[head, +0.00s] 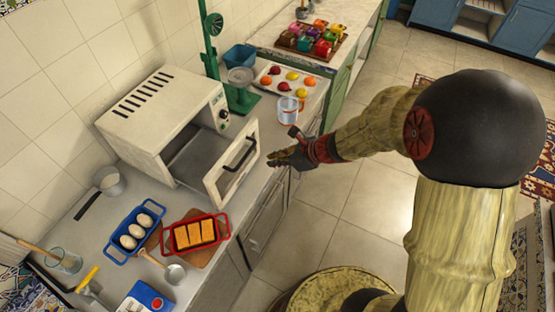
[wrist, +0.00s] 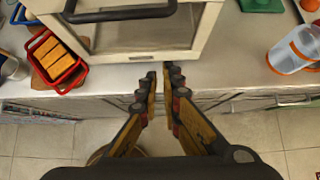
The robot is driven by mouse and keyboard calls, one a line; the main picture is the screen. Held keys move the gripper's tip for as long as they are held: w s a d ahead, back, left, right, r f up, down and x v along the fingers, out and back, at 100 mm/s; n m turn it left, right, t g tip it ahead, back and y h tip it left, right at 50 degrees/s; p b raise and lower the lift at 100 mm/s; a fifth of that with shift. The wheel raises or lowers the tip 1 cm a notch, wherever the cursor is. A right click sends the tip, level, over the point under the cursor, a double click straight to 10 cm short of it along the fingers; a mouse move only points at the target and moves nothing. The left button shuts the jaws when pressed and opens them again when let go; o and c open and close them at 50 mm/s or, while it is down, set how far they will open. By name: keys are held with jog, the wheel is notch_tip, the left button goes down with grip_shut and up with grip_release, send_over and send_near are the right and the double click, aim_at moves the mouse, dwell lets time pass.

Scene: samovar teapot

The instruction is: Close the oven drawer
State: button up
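The white oven (head: 165,105) stands on the counter against the tiled wall. Its drawer (head: 222,190) is pulled well out, with a dark bar handle (head: 240,153) on a framed front. My gripper (head: 275,158) is just to the right of the drawer front, apart from the handle. In the wrist view the drawer front (wrist: 140,55) and its handle (wrist: 120,14) lie ahead at the top. The gripper (wrist: 162,75) shows there with a narrow gap between its fingertips and nothing in it. The tips are close to the lower edge of the front; contact cannot be told.
A red dish (head: 222,222) with orange blocks and a blue dish (head: 123,247) with eggs sit left of the drawer. A clear measuring cup (head: 287,110) stands near the counter edge behind my gripper. A fruit tray (head: 265,80) lies beyond. The floor (head: 330,215) beside the counter is clear.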

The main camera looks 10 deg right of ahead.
jog(key=b+x, duration=0.1)
jog(key=x, duration=0.4)
jog(key=shift+a+f, duration=0.15)
jog(key=shift+f, duration=0.2)
grip_shut()
jog(key=shift+w+a, duration=0.7)
jog(key=shift+a, duration=0.2)
jog(key=shift+w+a, duration=0.7)
jog(key=shift+a, duration=0.15)
jog(key=w+a, duration=0.4)
jog(key=a, duration=0.1)
jog(key=w+a+p, duration=0.1)
jog(key=w+a, duration=0.3)
jog(key=a, duration=0.1)
jog(key=w+a, duration=0.3)
jog(key=a, duration=0.2)
jog(key=shift+w+a+f, duration=0.1)
jog(key=shift+w, duration=0.3)
